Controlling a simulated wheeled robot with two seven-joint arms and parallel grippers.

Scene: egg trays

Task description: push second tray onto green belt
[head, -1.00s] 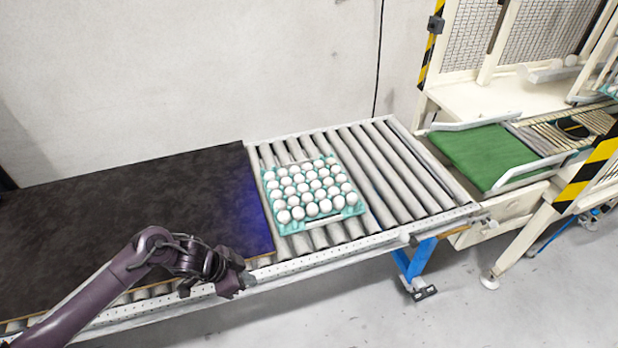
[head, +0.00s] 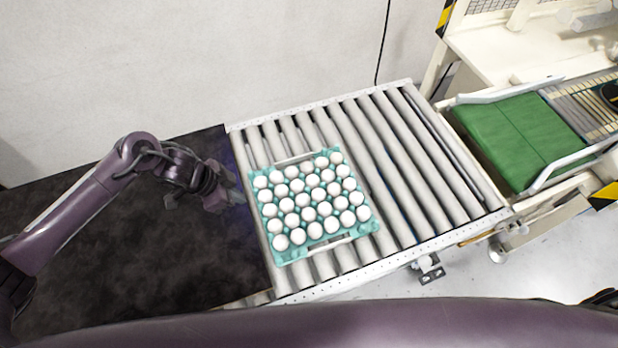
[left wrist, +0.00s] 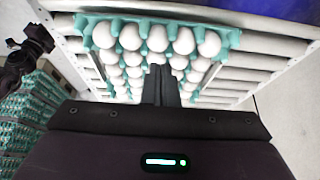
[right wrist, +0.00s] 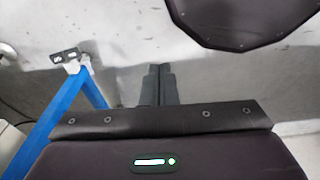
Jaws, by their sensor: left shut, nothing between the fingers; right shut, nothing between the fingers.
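A teal tray (head: 333,242) full of white eggs lies on the metal rollers, near the edge of the dark mat. My left gripper (head: 236,199) is shut and empty, just left of the tray at its mat-side edge; I cannot tell whether it touches. The left wrist view shows the tray (left wrist: 88,22) with its egg rows beyond the shut fingers (left wrist: 160,82). The green belt (head: 520,137) is at the right, past the end of the rollers, and carries nothing. My right gripper (right wrist: 158,82) is shut and empty above the floor.
Bare rollers (head: 420,170) lie between the tray and the green belt. White guide rails (head: 565,165) flank the belt. Stacked teal trays (left wrist: 35,110) show in the left wrist view. A blue support leg (right wrist: 48,120) stands near my right gripper.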

